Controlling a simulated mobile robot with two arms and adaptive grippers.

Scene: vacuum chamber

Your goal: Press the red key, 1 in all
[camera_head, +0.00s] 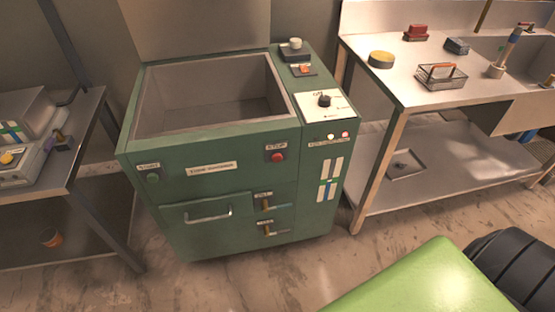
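The green vacuum chamber machine (225,215) stands in the middle, its lid raised and its basin open. A red button (278,156) sits on the front face at the upper right, under a label that seems to read STOP. An orange-red switch (304,69) is on the top panel at the back right. A small red round spot (345,134) shows near the right front edge. I cannot tell which of these is the red key. None of them is covered. Neither of my grippers shows in the head view.
A green button (152,178), a drawer handle (208,214), two small levers and a black knob (324,101) are on the machine. A grey table (75,150) stands left. A steel sink bench (400,95) stands right, holding several small items. The floor before the machine is clear.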

